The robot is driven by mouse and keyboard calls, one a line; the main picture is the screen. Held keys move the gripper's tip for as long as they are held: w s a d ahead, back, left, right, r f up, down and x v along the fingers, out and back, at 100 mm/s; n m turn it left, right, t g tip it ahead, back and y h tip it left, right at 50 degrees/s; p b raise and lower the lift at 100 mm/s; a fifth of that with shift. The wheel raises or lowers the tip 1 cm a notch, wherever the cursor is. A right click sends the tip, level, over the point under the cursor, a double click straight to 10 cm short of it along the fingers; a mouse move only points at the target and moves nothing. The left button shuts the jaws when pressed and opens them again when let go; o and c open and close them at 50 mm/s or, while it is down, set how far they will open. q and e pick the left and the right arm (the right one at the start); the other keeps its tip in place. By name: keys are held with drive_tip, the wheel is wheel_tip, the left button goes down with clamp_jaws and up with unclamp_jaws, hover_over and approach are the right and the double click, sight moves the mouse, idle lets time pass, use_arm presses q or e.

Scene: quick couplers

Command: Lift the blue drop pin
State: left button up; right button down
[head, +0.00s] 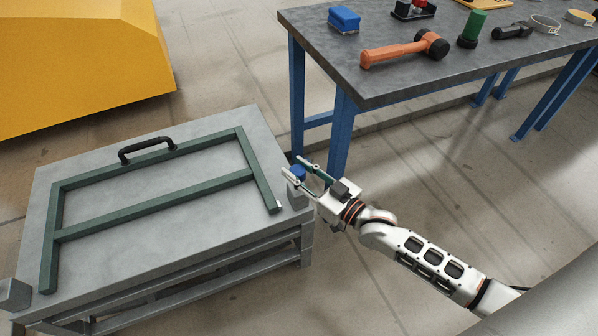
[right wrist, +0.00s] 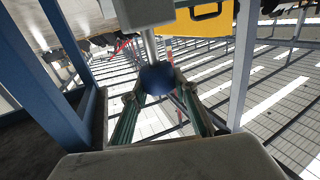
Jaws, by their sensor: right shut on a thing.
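The blue drop pin shows its round blue knob (head: 298,171) at the right edge of the grey bench (head: 215,125). In the right wrist view the knob (right wrist: 157,79) sits between the fingers, with a grey shank running from it towards a pale block (right wrist: 143,12). My right gripper (head: 292,166) is shut on the knob, one finger on each side. How far the shank sits in its bracket is hidden in the head view. A green frame (head: 155,203) with a black handle (head: 146,148) lies on the bench. My left gripper is not in view.
A blue-legged workbench (head: 395,75) stands close behind my right gripper, holding an orange mallet (head: 395,52), a blue brush-like block (head: 344,19) and several other items. A yellow cabinet (head: 80,65) stands at the far left. Open floor lies between the benches.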

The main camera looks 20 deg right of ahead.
drive_tip(key=shift+w+r, duration=0.1)
drive_tip(key=shift+r, duration=0.25)
drive_tip(key=c, duration=1.6)
unclamp_jaws()
drive_tip(key=shift+o, duration=0.2)
drive_tip(key=shift+f, duration=0.1)
drive_tip(key=shift+s+d+f, duration=0.1)
drive_tip(key=shift+s+d, duration=0.1)
drive_tip(key=shift+s, duration=0.3)
drive_tip(key=v, duration=1.1)
